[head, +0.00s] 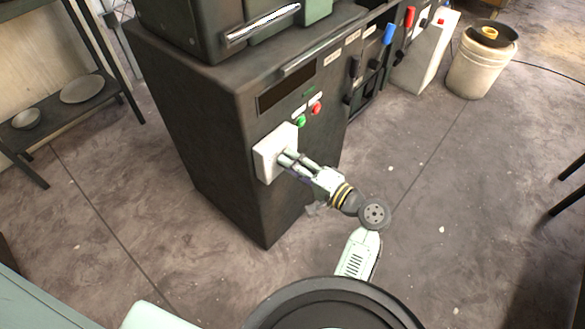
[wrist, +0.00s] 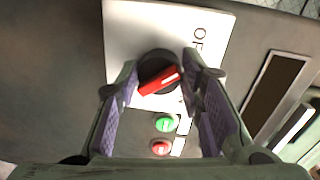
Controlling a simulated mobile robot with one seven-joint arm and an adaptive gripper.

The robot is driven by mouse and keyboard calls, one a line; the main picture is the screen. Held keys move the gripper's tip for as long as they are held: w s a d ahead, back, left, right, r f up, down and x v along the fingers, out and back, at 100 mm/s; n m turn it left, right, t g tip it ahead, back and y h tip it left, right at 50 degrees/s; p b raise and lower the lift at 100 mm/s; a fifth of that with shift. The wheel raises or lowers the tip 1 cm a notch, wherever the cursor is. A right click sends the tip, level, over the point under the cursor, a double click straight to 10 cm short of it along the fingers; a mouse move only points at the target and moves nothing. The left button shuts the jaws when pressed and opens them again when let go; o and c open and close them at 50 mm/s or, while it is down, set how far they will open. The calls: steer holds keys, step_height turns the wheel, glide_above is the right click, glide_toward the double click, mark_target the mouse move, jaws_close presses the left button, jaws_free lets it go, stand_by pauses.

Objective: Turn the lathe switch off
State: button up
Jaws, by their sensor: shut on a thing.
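The lathe switch is a red handle (wrist: 160,81) on a round black base, on a white plate (wrist: 125,35) with partly visible lettering starting "OF" near its right edge. In the wrist view the handle lies slanted, its right end higher. My gripper (wrist: 160,62) has one fingertip on each side of the switch and is shut on it. In the head view the white plate (head: 266,165) is on the front of a dark cabinet (head: 230,185). My gripper (head: 283,158) reaches it from the right, and hides the handle there.
A green button (head: 301,121) and a red button (head: 316,108) are beside the plate. Levers with blue (head: 388,34) and red (head: 409,16) handles stand farther back. A bucket (head: 480,70) is at the back right. A shelf with bowls (head: 82,89) is at left. Floor right of the cabinet is clear.

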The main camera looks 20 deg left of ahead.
steer(key=shift+n+b, duration=0.35)
steer(key=shift+n, duration=0.15)
steer(key=o, duration=1.2)
steer(key=shift+c, duration=0.2)
steer(key=shift+d, duration=0.1)
steer(key=v, duration=1.1)
steer(key=shift+s+d, duration=0.2)
steer(key=shift+d, duration=0.2)
